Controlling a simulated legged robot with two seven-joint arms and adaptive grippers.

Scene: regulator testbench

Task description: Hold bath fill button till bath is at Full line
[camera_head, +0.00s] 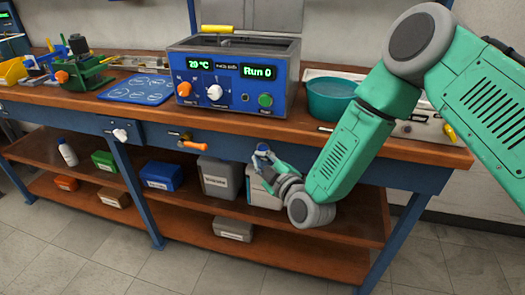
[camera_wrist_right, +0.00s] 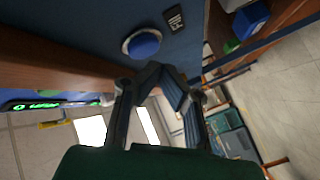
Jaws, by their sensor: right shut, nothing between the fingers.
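The bath (camera_head: 232,102) is a blue-fronted unit with a steel tank on the bench; its displays read about 29 °C and "Run 0". I cannot make out the water level or a Full line. The round blue fill button (camera_wrist_right: 143,43) is on the blue bench front in the right wrist view, beside a dark label (camera_wrist_right: 174,19) that seems to read "FILL". My right gripper (camera_head: 264,156) is shut and empty by the bench front below the bath. Its fingertips, in the wrist view (camera_wrist_right: 162,72), point toward the button with an apparent gap. My left gripper is not in view.
A teal bowl (camera_head: 330,97) stands right of the bath, behind my right arm. An orange-handled valve (camera_head: 193,146) and a white knob (camera_head: 120,134) stick out of the bench front. Bins (camera_head: 163,175) sit on the lower shelves. A blue mat (camera_head: 138,89) lies left of the bath.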

